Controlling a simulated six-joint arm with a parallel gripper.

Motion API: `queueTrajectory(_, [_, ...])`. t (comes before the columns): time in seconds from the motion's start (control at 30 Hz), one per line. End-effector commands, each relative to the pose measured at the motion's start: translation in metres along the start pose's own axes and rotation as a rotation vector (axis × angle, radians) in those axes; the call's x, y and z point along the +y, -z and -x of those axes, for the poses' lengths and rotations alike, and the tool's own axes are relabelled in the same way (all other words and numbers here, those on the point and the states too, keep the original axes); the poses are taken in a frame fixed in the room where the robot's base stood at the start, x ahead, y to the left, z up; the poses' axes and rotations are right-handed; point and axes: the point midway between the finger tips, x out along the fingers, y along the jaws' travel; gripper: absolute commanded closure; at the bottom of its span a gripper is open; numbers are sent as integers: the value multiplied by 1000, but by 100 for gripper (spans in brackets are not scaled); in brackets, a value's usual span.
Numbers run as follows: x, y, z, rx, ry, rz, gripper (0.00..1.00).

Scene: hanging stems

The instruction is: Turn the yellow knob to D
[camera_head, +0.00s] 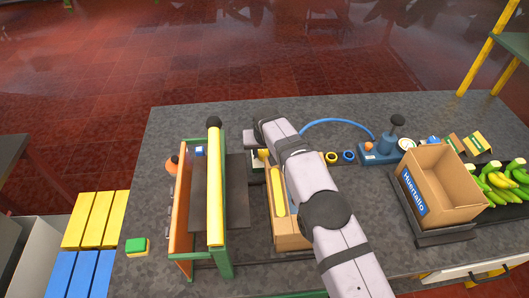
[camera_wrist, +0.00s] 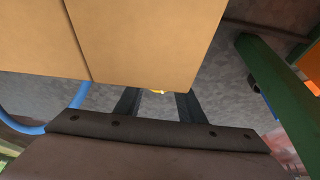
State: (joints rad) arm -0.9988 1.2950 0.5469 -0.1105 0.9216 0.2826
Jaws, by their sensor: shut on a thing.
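The yellow knob (camera_head: 263,154) shows as a small yellow spot at the pale panel behind the long tan box, under the end of my arm. My gripper (camera_head: 258,155) is over it, and its fingers are mostly hidden by my wrist in the head view. In the wrist view, my gripper's two dark fingers (camera_wrist: 158,100) stand a little apart with a bit of the yellow knob (camera_wrist: 158,92) between them. They are shut on the knob. The tan box hides the fingertips there. The letters and the knob's pointer cannot be read.
The tan box (camera_wrist: 150,45) with a yellow strip is close to my fingers. A green-framed rack (camera_head: 227,258) with a yellow-topped bar stands left. A blue hose (camera_head: 340,121), a blue-based lever device (camera_head: 378,152), a cardboard box (camera_head: 440,183) and bananas (camera_head: 502,182) are right.

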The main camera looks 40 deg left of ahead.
Motion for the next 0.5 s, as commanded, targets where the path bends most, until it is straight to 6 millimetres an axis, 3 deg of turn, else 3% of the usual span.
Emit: queueTrajectory(0.5, [-1, 1, 0, 5, -80, -196, 87])
